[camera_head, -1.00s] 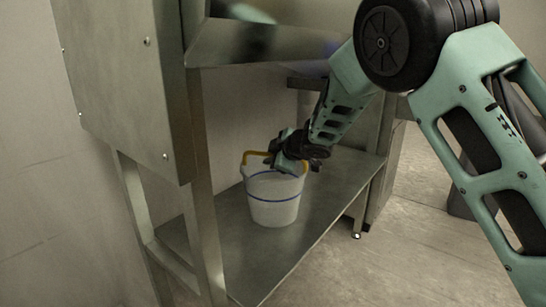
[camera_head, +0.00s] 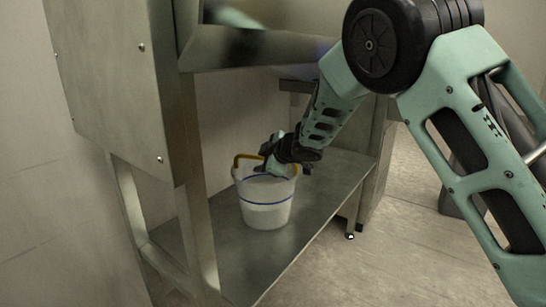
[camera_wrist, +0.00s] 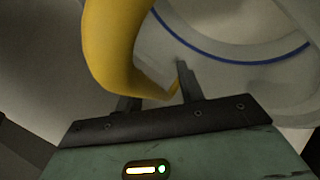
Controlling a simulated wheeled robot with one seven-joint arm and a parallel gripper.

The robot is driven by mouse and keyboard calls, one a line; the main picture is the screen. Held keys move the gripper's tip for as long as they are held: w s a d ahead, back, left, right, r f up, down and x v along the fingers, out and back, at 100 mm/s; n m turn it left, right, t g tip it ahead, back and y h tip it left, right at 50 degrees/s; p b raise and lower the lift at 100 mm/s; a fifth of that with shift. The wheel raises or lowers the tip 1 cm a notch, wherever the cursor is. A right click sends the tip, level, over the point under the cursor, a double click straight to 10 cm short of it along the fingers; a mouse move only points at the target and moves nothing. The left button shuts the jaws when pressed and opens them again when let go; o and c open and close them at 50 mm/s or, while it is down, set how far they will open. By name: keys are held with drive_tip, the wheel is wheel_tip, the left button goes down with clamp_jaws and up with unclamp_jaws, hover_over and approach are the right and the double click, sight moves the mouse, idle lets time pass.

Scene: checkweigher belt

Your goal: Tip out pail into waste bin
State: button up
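The pail (camera_head: 265,207), whitish with a blue band and a yellow handle (camera_head: 240,163), stands upright on the lower metal shelf. My gripper (camera_head: 265,167) is at the pail's rim, beside the handle. In the wrist view, the two fingers of my gripper (camera_wrist: 157,90) are spread, with part of the yellow handle (camera_wrist: 112,45) between them and hiding some of the left finger. The pail's pale wall and blue band (camera_wrist: 225,55) lie beyond. What the pail holds cannot be made out. A dark grey rounded object (camera_head: 451,203), perhaps the waste bin, is mostly hidden behind my arm.
The metal shelf (camera_head: 315,215) is otherwise clear around the pail. A steel cabinet (camera_head: 110,90) and upright leg (camera_head: 197,235) stand on the left, and a metal housing (camera_head: 250,52) overhangs the shelf. Open floor (camera_head: 390,260) lies to the right.

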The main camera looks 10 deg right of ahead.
drive_tip(key=p+v, duration=0.3)
drive_tip(key=v, duration=1.4)
drive_tip(key=shift+d+f, duration=0.1)
drive_tip(key=shift+f, duration=0.05)
drive_tip(key=s+a+f+m+g+h, duration=0.1)
drive_tip(key=s+a+f+m+g, duration=0.15)
drive_tip(key=s, duration=0.95)
drive_tip(key=s+a+f+m+g+h, duration=0.2)
drive_tip(key=s+m+g, duration=0.15)
drive_tip(key=s, duration=0.75)
drive_tip(key=s+a+f+m+g+h, duration=0.1)
drive_tip(key=s+a+f+m+g, duration=0.2)
drive_tip(key=s, duration=0.9)
wheel_tip(320, 180, up, 27)
drive_tip(key=s+d+n+g+p, duration=0.1)
drive_tip(key=p, duration=2.5)
drive_tip(key=shift+s+d+p, duration=0.2)
drive_tip(key=shift+d+p, duration=0.05)
drive_tip(key=shift+p, duration=0.15)
drive_tip(key=shift+f, duration=0.2)
